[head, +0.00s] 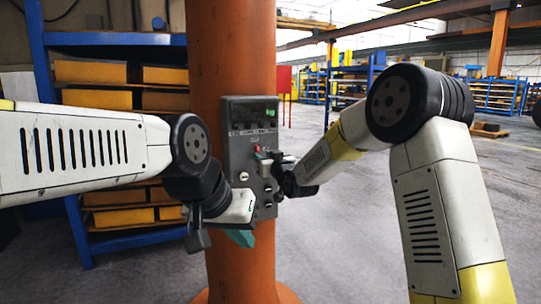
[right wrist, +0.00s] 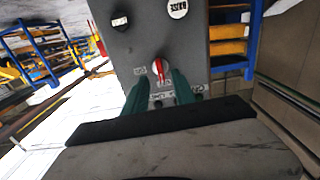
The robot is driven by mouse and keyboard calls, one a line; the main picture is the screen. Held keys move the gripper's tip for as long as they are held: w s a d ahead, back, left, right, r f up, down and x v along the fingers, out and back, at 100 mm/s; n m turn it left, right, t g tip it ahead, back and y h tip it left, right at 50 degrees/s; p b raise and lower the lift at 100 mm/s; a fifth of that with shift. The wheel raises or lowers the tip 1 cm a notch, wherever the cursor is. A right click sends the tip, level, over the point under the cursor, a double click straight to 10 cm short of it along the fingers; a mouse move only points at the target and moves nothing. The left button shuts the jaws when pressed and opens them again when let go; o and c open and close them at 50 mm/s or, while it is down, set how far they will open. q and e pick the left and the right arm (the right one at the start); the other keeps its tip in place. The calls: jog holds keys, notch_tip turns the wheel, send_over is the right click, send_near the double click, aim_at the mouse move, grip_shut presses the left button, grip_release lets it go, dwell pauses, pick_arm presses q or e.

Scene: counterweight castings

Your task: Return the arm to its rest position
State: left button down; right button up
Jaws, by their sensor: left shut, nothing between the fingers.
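My left gripper (head: 240,237) is shut and empty, low in front of the orange column, below the near edge of the grey control panel (head: 238,135). My right gripper (head: 264,156) is at the panel's face, its green fingertips close to a red-handled switch (head: 257,149). In the right wrist view, the fingers of my right gripper (right wrist: 161,84) stand apart, one on each side of the red switch handle (right wrist: 163,71). A gap shows between them and the handle. I cannot tell how deep the fingertips reach beside it.
The orange column (head: 230,60) carries the panel, which has a lit green display (head: 271,113) and several knobs. A blue rack (head: 115,40) with yellow bins stands behind on the left. Open grey floor (head: 340,230) lies to the right, with more racks far back.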

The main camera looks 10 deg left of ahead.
jog(key=v, duration=0.2)
jog(key=shift+s+d, duration=0.15)
jog(key=shift+s, duration=0.05)
jog(key=s+d+r+m+g+h, duration=0.25)
jog(key=s+d, duration=0.35)
jog(key=d, duration=0.4)
jog(key=s+d+r+m+g+h, duration=0.1)
jog(key=s+d+h, duration=0.2)
jog(key=s+d, duration=0.5)
jog(key=s+d+f+m+g, duration=0.1)
jog(key=s+d, duration=0.3)
jog(key=s, duration=0.4)
jog(key=s+d+f+m+g+h, duration=0.1)
jog(key=s+d+f+g, duration=0.1)
jog(key=s+d, duration=0.3)
jog(key=s+d+f+m+g+h, duration=0.1)
jog(key=s+d+f, duration=0.3)
jog(key=s, duration=0.7)
jog(key=shift+d+g, duration=0.45)
jog(key=shift+g, duration=0.2)
jog(key=shift+w, duration=0.1)
